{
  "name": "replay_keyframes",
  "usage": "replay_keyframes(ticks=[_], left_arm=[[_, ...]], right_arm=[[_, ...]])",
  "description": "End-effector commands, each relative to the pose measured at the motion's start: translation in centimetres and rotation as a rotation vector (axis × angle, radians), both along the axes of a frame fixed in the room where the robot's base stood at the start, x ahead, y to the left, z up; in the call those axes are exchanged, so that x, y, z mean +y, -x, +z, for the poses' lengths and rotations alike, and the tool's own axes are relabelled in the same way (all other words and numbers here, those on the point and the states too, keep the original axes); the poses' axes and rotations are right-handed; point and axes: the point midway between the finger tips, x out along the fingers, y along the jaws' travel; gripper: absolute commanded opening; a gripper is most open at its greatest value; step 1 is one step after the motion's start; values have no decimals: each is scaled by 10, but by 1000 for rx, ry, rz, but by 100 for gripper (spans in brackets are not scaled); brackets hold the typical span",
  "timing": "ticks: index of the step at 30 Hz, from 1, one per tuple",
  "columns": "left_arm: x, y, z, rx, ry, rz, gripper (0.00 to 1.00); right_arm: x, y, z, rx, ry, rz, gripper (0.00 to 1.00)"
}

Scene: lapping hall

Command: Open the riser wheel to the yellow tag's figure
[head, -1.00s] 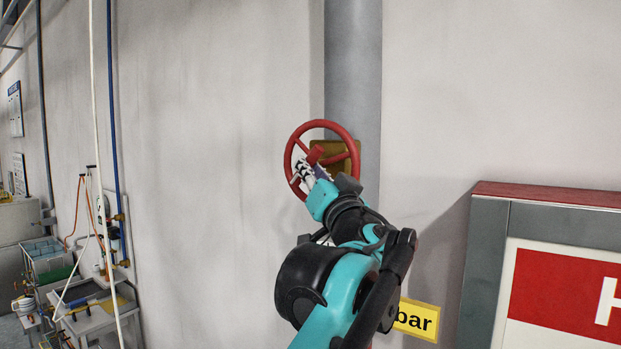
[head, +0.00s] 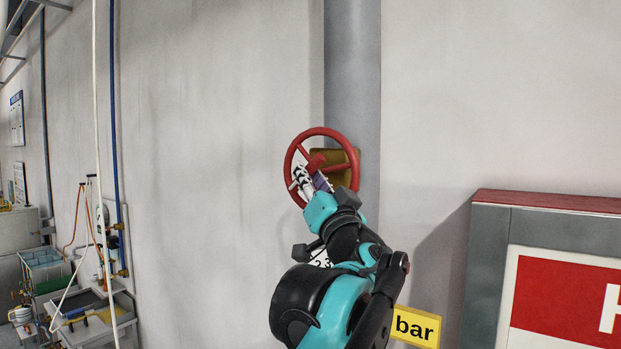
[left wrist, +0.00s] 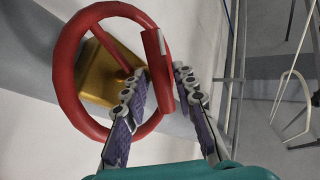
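The red riser wheel (head: 352,160) stands on a brass-coloured valve body (head: 345,178) in front of the grey riser pipe (head: 352,70). My left gripper (head: 299,176) is at the wheel's lower left in the head view. In the left wrist view the gripper (left wrist: 161,75) has its fingers apart on either side of a red part of the wheel (left wrist: 68,62). A slim gap shows on the right; contact is unclear. The yellow tag (head: 416,326) reads "bar"; my arm hides its figure.
A grey cabinet with a red and white sign (head: 490,250) projects from the wall at right. At far left are thin pipes (head: 113,130) and a bench with trays (head: 85,305). The wall left of the wheel is bare.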

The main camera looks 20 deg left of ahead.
Motion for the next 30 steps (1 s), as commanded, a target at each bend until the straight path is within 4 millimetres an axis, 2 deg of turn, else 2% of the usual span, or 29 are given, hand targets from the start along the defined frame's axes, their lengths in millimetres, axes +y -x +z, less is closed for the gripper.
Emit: replay_keyframes(ticks=[4,7,15,21,30], left_arm=[[-3,4,-2,1,1,-2,27],[-10,14,-8,0,0,-2,27],[-41,59,-33,1,1,-5,27],[-56,83,-46,0,-1,-4,27],[-61,91,-50,1,-1,0,27]], right_arm=[[0,0,0,0,0,0,0],[0,0,0,0,0,0,0],[0,0,0,0,0,0,0],[0,0,0,0,0,0,0],[0,0,0,0,0,0,0]])
